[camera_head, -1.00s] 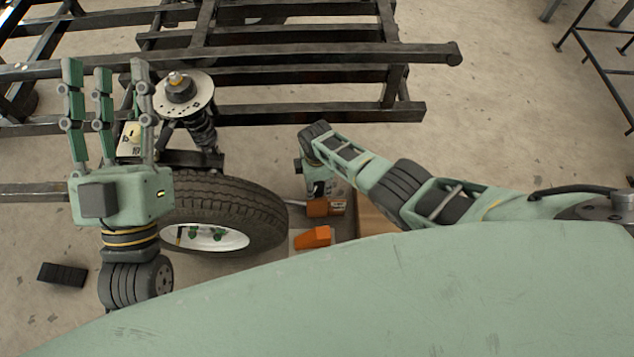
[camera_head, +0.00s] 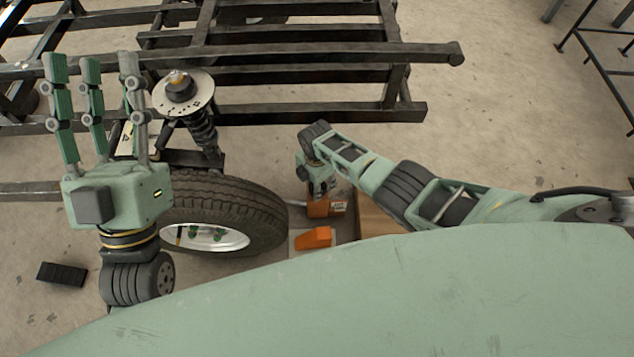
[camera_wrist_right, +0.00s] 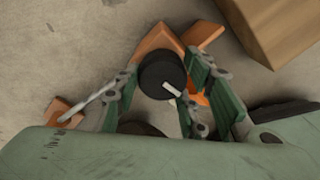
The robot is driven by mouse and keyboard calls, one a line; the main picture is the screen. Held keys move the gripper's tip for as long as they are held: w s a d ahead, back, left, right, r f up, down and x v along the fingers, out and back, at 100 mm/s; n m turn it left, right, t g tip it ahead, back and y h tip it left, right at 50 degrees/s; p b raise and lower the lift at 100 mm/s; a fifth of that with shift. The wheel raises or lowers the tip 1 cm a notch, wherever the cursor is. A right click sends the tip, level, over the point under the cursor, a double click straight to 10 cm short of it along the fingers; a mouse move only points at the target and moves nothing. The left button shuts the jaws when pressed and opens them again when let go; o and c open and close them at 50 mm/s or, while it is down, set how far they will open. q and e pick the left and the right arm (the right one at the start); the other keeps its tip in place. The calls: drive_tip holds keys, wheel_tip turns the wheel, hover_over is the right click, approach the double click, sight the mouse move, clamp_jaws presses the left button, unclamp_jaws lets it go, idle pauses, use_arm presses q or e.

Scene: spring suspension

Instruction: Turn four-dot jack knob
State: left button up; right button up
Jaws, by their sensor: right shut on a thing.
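In the right wrist view an orange jack (camera_wrist_right: 158,42) carries a round black knob (camera_wrist_right: 158,70) with a white pointer mark. My right gripper (camera_wrist_right: 164,84) has its green fingers on either side of the knob and is shut on it. The dots on the jack cannot be made out. In the head view the right gripper (camera_head: 320,188) points down over the orange jack (camera_head: 322,208) and partly hides it; the knob is hidden there. My left gripper (camera_head: 92,72) is open and empty, its fingers pointing up the picture at the left.
A tyre (camera_head: 225,195) and a spring strut (camera_head: 200,120) stand left of the jack, by a black frame (camera_head: 300,110). A second orange piece (camera_head: 314,238) lies nearer. A cardboard box (camera_head: 378,222) is right of the jack. A black block (camera_head: 62,273) lies far left.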

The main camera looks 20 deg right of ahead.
drive_tip(key=shift+w+d, duration=0.15)
drive_tip(key=shift+w, duration=0.1)
drive_tip(key=o, duration=0.9)
drive_tip(key=shift+o, duration=0.9)
drive_tip(key=shift+r, duration=0.15)
wheel_tip(320, 180, up, 12)
